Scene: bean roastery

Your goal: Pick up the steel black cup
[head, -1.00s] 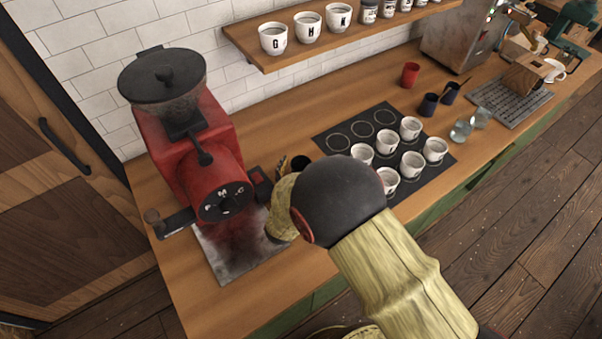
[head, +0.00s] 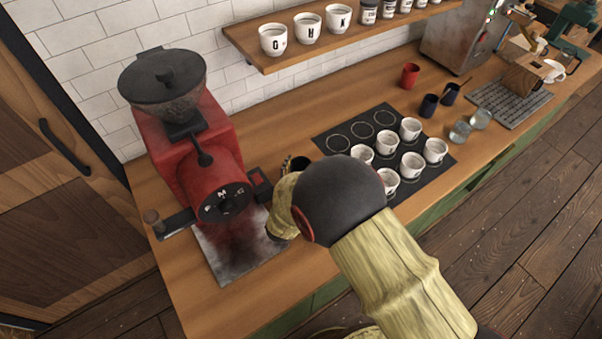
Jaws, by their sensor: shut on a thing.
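The steel black cup (head: 301,162) shows as a dark rim and side on the counter, just right of the red grinder. My forearm and wrist hide most of it. My gripper (head: 290,166) is at the cup, with only a small part of its fingers showing beside the rim. It is shut on the cup. I cannot tell whether the cup still touches the counter.
A red grinder (head: 190,140) with a metal tray (head: 225,255) stands close on the left. A black mat (head: 335,141) with several white cups lies to the right. Beyond are dark blue cups (head: 429,105), a red cup (head: 410,75) and glasses (head: 460,132). A shelf (head: 270,64) hangs above.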

